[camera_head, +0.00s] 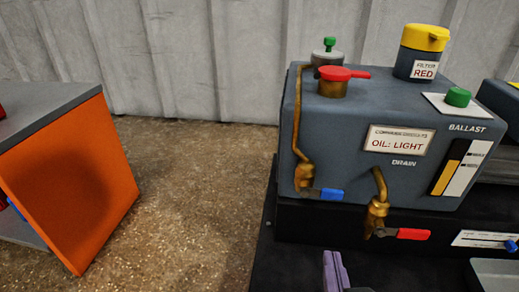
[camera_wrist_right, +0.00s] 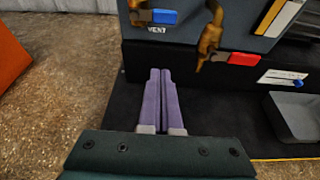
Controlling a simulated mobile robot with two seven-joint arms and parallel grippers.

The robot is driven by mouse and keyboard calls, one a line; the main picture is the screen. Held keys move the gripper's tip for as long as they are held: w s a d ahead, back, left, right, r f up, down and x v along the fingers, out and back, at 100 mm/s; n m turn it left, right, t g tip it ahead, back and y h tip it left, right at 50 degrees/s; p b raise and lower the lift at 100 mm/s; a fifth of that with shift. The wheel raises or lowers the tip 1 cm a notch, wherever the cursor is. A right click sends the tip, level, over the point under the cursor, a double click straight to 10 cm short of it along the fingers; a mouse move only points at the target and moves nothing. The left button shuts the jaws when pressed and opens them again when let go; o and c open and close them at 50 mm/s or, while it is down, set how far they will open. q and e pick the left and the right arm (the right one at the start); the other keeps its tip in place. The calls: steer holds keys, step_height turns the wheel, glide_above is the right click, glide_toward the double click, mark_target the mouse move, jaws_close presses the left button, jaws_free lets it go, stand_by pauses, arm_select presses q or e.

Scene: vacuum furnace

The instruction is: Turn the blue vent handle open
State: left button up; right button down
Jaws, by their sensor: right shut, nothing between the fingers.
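The blue vent handle (camera_head: 326,194) sits low on the left of the grey pump box's front, on a brass fitting under a bent brass pipe. It points to the right and lies about level. In the right wrist view the blue handle (camera_wrist_right: 158,17) shows at the top, above the label VENT. My right gripper (camera_head: 334,262) has purple fingers and is at the bottom edge of the head view. In the wrist view its fingers (camera_wrist_right: 161,72) are shut with nothing between them, below the handle and apart from it. My left gripper is not in view.
A red drain handle (camera_head: 413,234) on a brass valve is to the right, lower down. A red top handle (camera_head: 343,73), a green knob (camera_head: 458,97) and a yellow-capped filter (camera_head: 424,50) are on the box. An orange panel (camera_head: 75,190) stands left, with free floor between.

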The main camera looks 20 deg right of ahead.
mark_target(321, 193)
steer(key=b+x, duration=0.5)
steer(key=x, duration=0.5)
steer(key=shift+a+r+p, duration=0.15)
steer(key=shift+r+p, duration=1.1)
steer(key=shift+r, duration=0.75)
